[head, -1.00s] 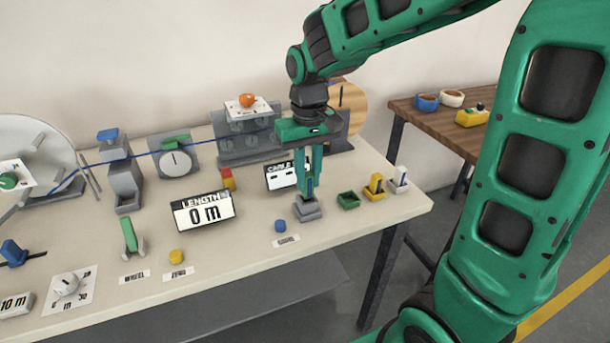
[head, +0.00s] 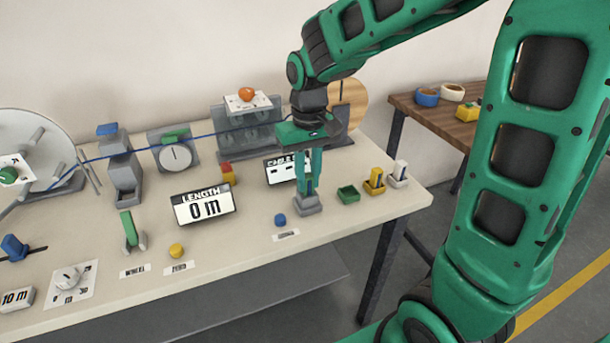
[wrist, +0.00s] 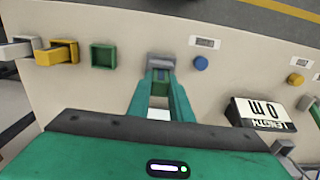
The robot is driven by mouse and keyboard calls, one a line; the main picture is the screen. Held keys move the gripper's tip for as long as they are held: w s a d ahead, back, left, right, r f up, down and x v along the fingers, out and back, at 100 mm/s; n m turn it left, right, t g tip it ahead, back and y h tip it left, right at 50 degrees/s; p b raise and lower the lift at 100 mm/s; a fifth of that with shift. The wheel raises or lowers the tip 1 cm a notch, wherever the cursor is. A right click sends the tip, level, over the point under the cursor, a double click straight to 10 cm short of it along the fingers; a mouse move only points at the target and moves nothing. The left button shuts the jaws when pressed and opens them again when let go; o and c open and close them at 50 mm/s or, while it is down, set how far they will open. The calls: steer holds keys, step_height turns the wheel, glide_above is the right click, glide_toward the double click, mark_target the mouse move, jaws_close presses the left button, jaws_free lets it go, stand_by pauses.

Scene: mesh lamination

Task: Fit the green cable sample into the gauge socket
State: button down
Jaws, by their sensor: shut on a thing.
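The gauge socket is a small grey block (head: 307,206) on the bench, right of the blue button. It also shows in the wrist view (wrist: 160,60), just beyond my fingertips. My gripper (head: 309,186) points straight down over the socket, its fingers shut on the green cable sample.
An empty green holder (head: 348,194) stands right of the socket, then a yellow holder (head: 375,183) and a white holder (head: 398,176), each with a sample. The cable display (head: 280,172) stands close behind my fingers. A blue button (head: 280,220) and the length display (head: 203,206) are left.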

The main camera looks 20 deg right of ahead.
mark_target(308, 175)
steer(key=shift+f, duration=0.65)
steer(key=c, duration=1.5)
jaws_free()
steer(key=shift+r, duration=0.1)
step_height(308, 175, up, 11)
steer(key=shift+f, duration=0.2)
